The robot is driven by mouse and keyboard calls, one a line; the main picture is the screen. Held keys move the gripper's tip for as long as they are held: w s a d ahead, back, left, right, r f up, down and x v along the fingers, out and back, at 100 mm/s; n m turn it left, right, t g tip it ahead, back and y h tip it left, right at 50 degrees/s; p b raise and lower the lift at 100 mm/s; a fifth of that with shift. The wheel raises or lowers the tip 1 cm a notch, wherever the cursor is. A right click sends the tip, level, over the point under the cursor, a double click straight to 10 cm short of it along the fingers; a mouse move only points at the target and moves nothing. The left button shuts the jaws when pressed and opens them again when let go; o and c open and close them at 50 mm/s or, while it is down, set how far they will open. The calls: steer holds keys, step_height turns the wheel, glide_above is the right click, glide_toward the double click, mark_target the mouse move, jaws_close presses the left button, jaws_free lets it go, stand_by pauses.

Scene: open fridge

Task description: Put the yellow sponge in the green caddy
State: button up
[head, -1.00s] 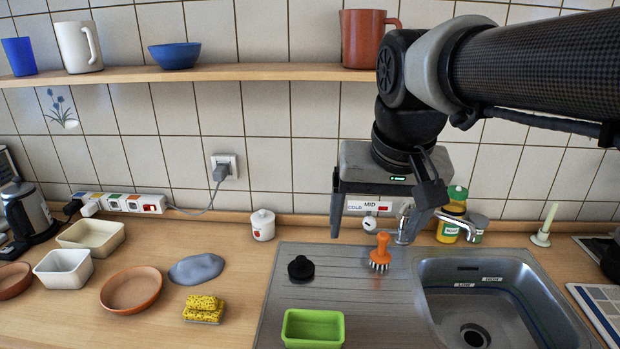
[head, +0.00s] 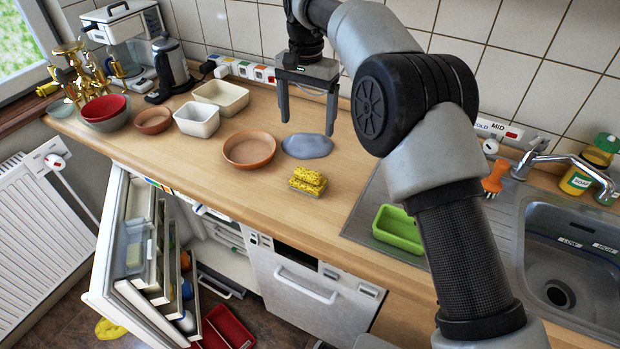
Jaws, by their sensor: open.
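The yellow sponge (head: 308,180) lies on the wooden counter near its front edge. It looks like two yellow layers, one on the other, with a paler strip at the bottom. The green caddy (head: 398,229) is a small open box on the left part of the steel sink unit, right of the sponge; my arm passes close by its right side. I see no contents in it. My gripper (head: 307,118) is open and empty, fingers pointing down, above the back of the counter. It is behind the sponge and over the grey-blue lump (head: 307,146).
A terracotta dish (head: 249,150), a white tub (head: 197,119) and a cream tub (head: 221,97) stand left of the sponge. The orange brush (head: 494,178) and the tap (head: 540,160) are at right. Below, the fridge door (head: 130,250) hangs open.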

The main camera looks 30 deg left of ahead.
mark_target(308, 171)
step_height(308, 171, down, 17)
steer(key=shift+w+d+r, duration=0.1)
steer(key=c, duration=1.2)
step_height(308, 171, up, 10)
steer(key=d+r+b, duration=0.2)
steer(key=d, duration=1.2)
steer(key=s+d, duration=0.4)
steer(key=d, duration=1)
steer(key=shift+s+d+f+b, duration=0.1)
steer(key=shift+d+f+b, duration=0.1)
steer(key=shift+f, duration=2.55)
steer(key=shift+s+d+f+b, duration=0.1)
steer(key=shift+f+b, duration=0.1)
steer(key=shift+f, duration=2.5)
